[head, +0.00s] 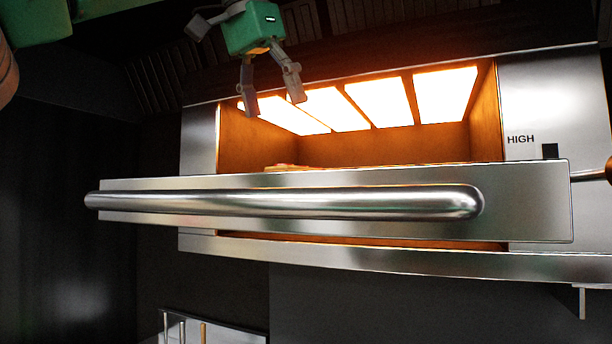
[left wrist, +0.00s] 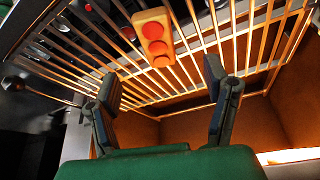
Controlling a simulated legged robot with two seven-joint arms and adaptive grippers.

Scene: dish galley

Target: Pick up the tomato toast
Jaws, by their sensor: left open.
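The tomato toast (left wrist: 153,27) is a pale slice with three red tomato rounds. In the left wrist view it lies on the wire rack (left wrist: 85,48), beyond my fingertips and near the top middle. In the head view only a thin strip of the toast (head: 285,166) shows above the grill's front panel; the rest is hidden. My left gripper (head: 271,100) hangs at the top of the grill opening, fingers pointing down, apart and empty. In the left wrist view the gripper (left wrist: 163,85) has a wide gap with the rack behind it. My right gripper is not in view.
The steel front panel (head: 330,178) with its long bar handle (head: 290,202) crosses before the opening. Glowing heater panels (head: 372,104) line the grill's roof. A lever knob (head: 609,171) sticks out at the right. A tray (head: 210,334) shows low at the left.

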